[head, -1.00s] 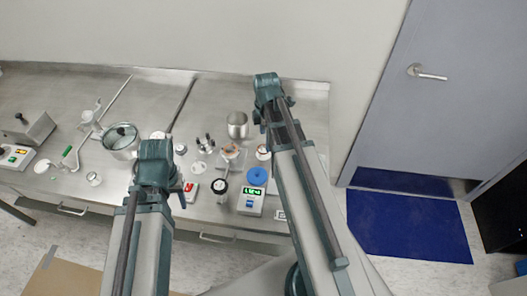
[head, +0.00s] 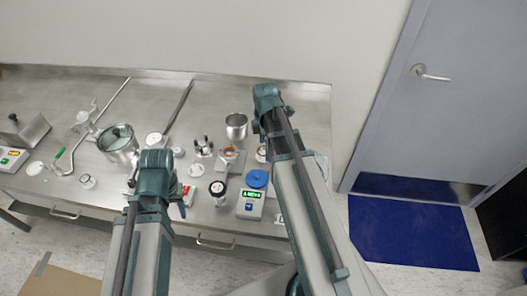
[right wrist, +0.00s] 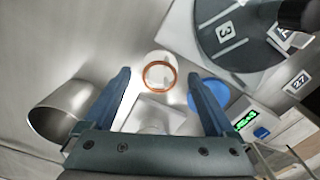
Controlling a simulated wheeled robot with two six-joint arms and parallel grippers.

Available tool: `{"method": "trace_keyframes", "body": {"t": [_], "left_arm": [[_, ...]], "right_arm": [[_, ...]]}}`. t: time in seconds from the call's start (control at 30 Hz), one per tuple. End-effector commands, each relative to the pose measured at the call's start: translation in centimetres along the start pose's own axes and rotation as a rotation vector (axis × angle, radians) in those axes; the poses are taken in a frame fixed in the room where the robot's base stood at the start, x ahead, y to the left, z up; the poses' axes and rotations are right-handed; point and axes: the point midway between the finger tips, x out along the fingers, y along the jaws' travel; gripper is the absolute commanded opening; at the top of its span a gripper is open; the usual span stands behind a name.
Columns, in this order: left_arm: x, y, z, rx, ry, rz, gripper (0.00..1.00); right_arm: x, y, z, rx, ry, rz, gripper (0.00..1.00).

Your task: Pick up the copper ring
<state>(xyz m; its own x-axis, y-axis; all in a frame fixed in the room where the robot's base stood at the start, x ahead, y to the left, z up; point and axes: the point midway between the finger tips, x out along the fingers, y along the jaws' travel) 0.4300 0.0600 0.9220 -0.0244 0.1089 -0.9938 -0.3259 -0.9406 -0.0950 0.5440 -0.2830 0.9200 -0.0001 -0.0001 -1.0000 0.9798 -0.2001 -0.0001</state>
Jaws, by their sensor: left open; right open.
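The copper ring (right wrist: 160,75) shows in the right wrist view as a thin orange-brown hoop on or over a small white round piece. It lies in the gap between the fingers of my right gripper (right wrist: 160,100), which is open and empty; contact does not show. In the head view my right gripper (head: 268,96) is above the back of the bench. Two small orange-tinged pieces, one on a squarish base (head: 229,153) and one beside my right arm (head: 262,155), are too small to tell which bears the ring. My left gripper (head: 156,162) is open over the bench's front, its fingers mostly hidden.
A steel cup (head: 236,126) stands behind the small pieces. A glass-lidded steel pot (head: 118,148) stands left. The bench's back (head: 210,92) has free room.

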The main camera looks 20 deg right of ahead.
Motion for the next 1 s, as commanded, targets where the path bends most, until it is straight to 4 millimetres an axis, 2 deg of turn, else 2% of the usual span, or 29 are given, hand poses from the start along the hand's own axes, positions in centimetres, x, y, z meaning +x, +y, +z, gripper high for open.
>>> {"method": "trace_keyframes", "body": {"t": [0.4,0.8,1.0], "left_arm": [[0.21,0.02,-0.01,0.0,0.0,0.0,0.5],[0.22,0.02,-0.01,0.0,0.0,0.0,0.5],[0.22,0.02,-0.01,0.0,0.0,0.0,0.5]], "right_arm": [[0.21,0.0,0.0,0.0,0.0,0.0,0.89],[0.22,-0.06,0.0,0.0,0.0,-0.001,0.17],[0.22,-0.13,-0.01,0.0,0.0,-0.003,0.15]]}}
